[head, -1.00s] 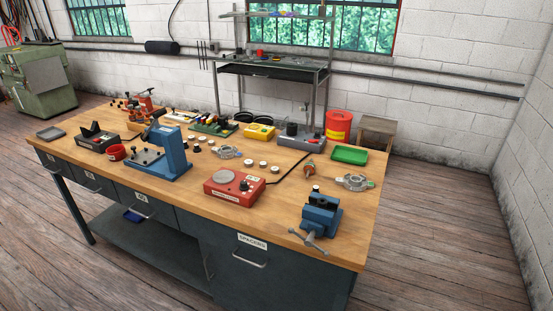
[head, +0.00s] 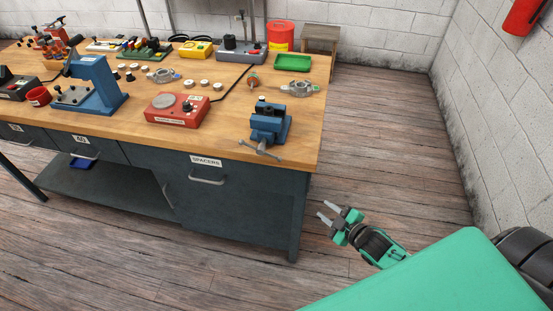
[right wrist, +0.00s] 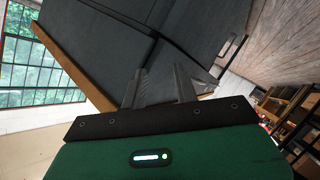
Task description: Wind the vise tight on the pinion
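The blue vise (head: 268,126) stands at the right front corner of the wooden bench, its grey crank handle (head: 262,148) hanging over the front edge. A small pale-topped piece (head: 262,99) shows at the vise's top; I cannot tell whether it is the pinion or how firmly the jaws hold it. My right gripper (head: 322,209) is open and empty, low beside the bench's right front leg, well apart from the vise. In the right wrist view its two fingers (right wrist: 159,82) stand apart before the dark cabinet. My left gripper is not in view.
The bench top (head: 225,137) is clear between the vise and the red box (head: 177,109). A metal housing (head: 300,88) and green tray (head: 292,62) lie behind the vise. The drawer (head: 215,170) below is shut. Open floor lies right of the bench.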

